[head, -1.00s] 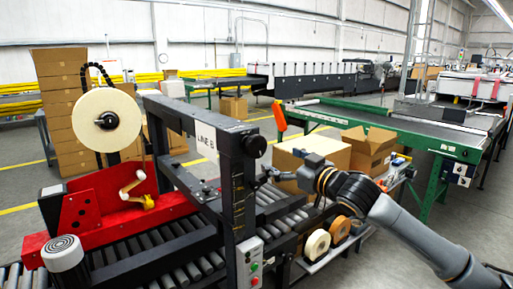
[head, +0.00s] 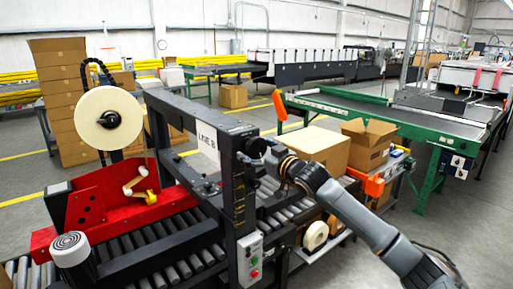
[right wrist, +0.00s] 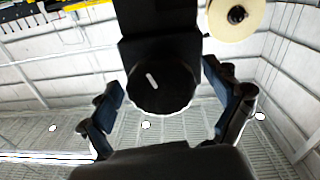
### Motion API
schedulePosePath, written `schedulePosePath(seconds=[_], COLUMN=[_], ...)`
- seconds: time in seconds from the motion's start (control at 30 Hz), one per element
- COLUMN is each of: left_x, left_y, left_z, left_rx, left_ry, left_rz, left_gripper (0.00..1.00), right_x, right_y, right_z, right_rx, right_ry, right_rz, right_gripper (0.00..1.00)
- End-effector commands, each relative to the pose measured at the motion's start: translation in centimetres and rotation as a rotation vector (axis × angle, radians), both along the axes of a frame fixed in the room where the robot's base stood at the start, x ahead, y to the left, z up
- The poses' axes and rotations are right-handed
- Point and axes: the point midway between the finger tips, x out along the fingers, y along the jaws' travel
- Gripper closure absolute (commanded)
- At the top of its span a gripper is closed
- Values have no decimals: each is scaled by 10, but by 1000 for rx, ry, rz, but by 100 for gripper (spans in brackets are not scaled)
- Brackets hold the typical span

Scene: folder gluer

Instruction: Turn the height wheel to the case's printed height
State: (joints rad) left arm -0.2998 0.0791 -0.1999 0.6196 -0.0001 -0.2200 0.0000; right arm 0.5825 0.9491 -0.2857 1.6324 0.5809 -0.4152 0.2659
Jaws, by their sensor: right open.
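The height wheel (head: 256,148) is a black round knob on the side of the LINE 8 frame's top beam. In the right wrist view the wheel (right wrist: 158,92) shows face on, with a short white mark tilted on it. My right gripper (head: 269,160) is at the wheel. In the right wrist view its open fingers (right wrist: 165,95) stand on either side of the wheel, with visible gaps. A closed brown case (head: 318,146) stands behind my right arm; no printed height can be read on it. My left gripper is not in view.
The black frame post (head: 240,195) stands beside my right gripper, with a button box (head: 250,257) low on it. An open carton (head: 368,145) and an orange tool (head: 374,185) are to the right. A tape roll (head: 315,236) sits below my arm.

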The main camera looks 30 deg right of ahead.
Motion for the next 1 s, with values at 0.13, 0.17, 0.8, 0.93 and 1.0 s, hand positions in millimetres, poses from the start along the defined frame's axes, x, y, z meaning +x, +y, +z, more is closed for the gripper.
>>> schedulePosePath(seconds=[0.13, 0.17, 0.8, 0.93, 1.0], left_x=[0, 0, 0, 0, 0], left_y=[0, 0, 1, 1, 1], left_z=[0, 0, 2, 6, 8], left_rx=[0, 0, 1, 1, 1], left_ry=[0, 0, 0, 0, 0], left_rz=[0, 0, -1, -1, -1], left_gripper=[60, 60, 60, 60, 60], right_x=[0, 0, 0, 0, 0], right_y=[0, 0, 0, 0, -1], right_z=[0, 0, 1, 1, 2], right_rx=[0, 0, -27, -80, -122], right_ry=[0, 0, -2, -7, -10], right_rz=[0, 0, 0, 1, 1], right_gripper=[10, 10, 66, 66, 66])
